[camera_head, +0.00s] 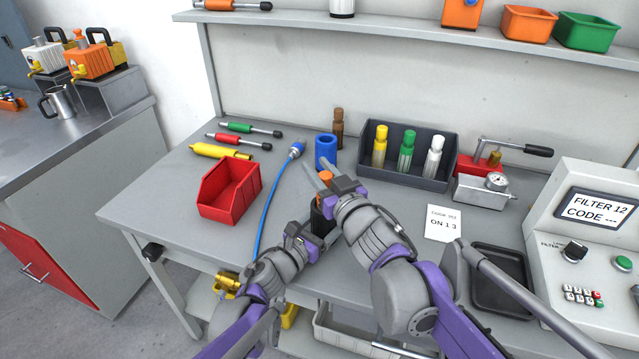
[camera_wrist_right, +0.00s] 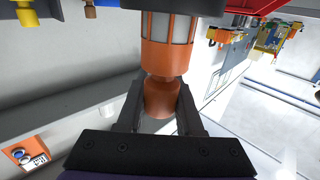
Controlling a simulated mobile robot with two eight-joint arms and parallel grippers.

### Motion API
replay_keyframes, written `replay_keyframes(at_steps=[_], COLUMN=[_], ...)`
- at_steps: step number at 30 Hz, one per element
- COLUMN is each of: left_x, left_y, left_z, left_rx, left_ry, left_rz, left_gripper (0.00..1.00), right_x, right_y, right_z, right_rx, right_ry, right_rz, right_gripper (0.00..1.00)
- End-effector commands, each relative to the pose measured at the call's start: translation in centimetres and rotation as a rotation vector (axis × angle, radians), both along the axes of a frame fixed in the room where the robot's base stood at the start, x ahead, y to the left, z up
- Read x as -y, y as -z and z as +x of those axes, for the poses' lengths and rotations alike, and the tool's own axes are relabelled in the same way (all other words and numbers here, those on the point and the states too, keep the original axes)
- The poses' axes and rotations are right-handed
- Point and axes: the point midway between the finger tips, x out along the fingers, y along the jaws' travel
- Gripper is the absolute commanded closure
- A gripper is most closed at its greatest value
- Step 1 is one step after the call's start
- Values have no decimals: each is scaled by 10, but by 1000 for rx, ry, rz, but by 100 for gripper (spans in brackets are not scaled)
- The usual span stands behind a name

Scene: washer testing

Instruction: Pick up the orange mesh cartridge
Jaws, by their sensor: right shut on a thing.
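The orange mesh cartridge (camera_wrist_right: 168,42) has an orange neck and knob and pale mesh panels. In the right wrist view the fingers of my right gripper (camera_wrist_right: 160,105) are shut on its knob. In the head view only a bit of orange (camera_head: 325,177) shows between the fingers of my right gripper (camera_head: 322,174). A dark cylinder (camera_head: 320,218) stands just below it, and a dark rim meets the cartridge's far end in the wrist view. I cannot tell whether the cartridge sits inside it. My left gripper (camera_head: 303,232) is beside the dark cylinder; its fingertips are mostly hidden.
A red bin (camera_head: 229,190) and a blue hose (camera_head: 268,205) lie left. A blue cylinder (camera_head: 326,150) stands just behind the grippers. A dark tray (camera_head: 443,181) with yellow, green and white cartridges stands behind right. A black tray (camera_head: 500,281) and control panel (camera_head: 590,250) are right.

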Motion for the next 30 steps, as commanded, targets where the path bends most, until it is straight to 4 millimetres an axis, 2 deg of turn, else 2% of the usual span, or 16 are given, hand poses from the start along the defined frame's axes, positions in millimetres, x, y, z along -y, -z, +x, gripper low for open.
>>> replay_keyframes(at_steps=[1,9,15,21,29,30], left_x=[0,0,0,0,0,0], left_y=[0,0,0,0,0,0], left_z=[0,0,0,0,0,0], left_rx=[0,0,0,0,0,0], left_ry=[0,0,0,0,0,0], left_rz=[0,0,0,0,0,0], left_gripper=[100,100,100,100,100,25], right_x=[0,0,0,0,0,0], right_y=[-14,-88,-127,-144,-146,-146], right_z=[0,0,0,0,0,0], right_rx=[0,0,-1,0,0,0], right_ry=[-1,0,0,0,-1,-1], right_rz=[1,-1,0,0,0,0], right_gripper=[100,100,100,100,100,100])
